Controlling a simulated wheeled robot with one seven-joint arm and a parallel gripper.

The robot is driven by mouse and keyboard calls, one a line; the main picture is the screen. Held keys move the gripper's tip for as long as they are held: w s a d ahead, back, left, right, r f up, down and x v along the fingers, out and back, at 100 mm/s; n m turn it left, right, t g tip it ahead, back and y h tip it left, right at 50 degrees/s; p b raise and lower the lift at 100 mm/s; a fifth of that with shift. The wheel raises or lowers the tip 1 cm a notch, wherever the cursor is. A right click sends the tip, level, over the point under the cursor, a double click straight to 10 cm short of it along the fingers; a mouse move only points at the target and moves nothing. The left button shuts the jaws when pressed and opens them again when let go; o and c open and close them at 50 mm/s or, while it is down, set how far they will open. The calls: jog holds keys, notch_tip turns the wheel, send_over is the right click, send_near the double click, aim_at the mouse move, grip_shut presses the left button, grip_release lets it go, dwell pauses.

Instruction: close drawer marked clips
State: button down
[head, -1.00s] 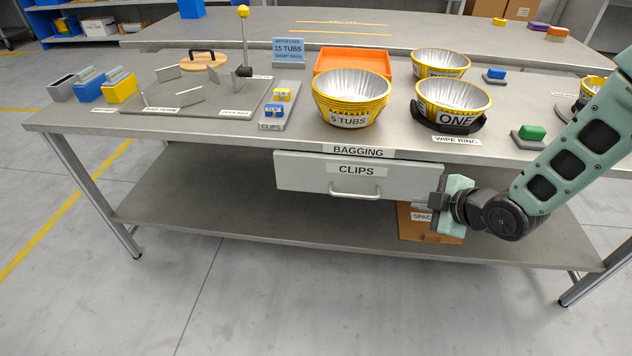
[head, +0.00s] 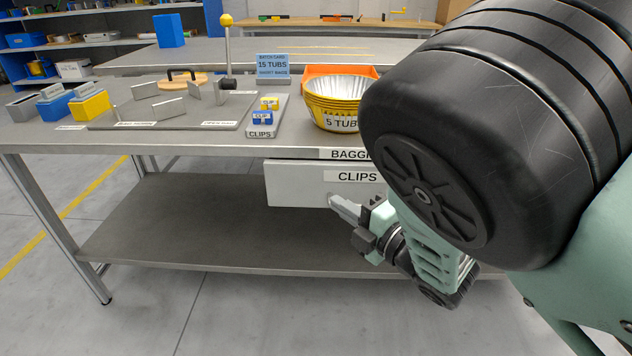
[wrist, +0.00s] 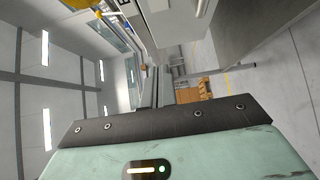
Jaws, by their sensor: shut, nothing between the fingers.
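The drawer marked CLIPS (head: 300,183) is a pale grey box front under the bench's front edge, below the BAGGING label. Its right part is hidden behind my arm in the head view. How far it stands out of the bench is hard to tell. My gripper (head: 335,203) is shut and empty, its fingertips in front of the lower middle of the drawer front, where the handle is covered from view. Whether the tips touch the front I cannot tell. In the wrist view a pale panel, apparently the drawer (wrist: 170,22), is ahead of my gripper.
The bench top (head: 50,137) holds the clips tray (head: 264,130), the stacked tubs (head: 335,122), a grey board (head: 175,123) and coloured bins (head: 88,103). A lower shelf (head: 180,230) runs beneath the drawer. The floor at front left is free. My arm hides the right side.

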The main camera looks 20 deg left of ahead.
aim_at(320, 171)
jog(key=x, duration=0.3)
jog(key=w+b+x, duration=0.1)
jog(key=x, duration=0.2)
jog(key=d+x, duration=0.1)
jog(key=x, duration=0.2)
jog(key=shift+w+f+b, duration=0.1)
jog(key=shift+w+b, duration=0.25)
jog(key=shift+w+a, duration=0.3)
jog(key=shift+w, duration=0.45)
jog(key=w, duration=0.3)
jog(key=shift+w+a+b, duration=0.25)
jog(key=shift+a+b, duration=0.05)
jog(key=shift+a, duration=0.1)
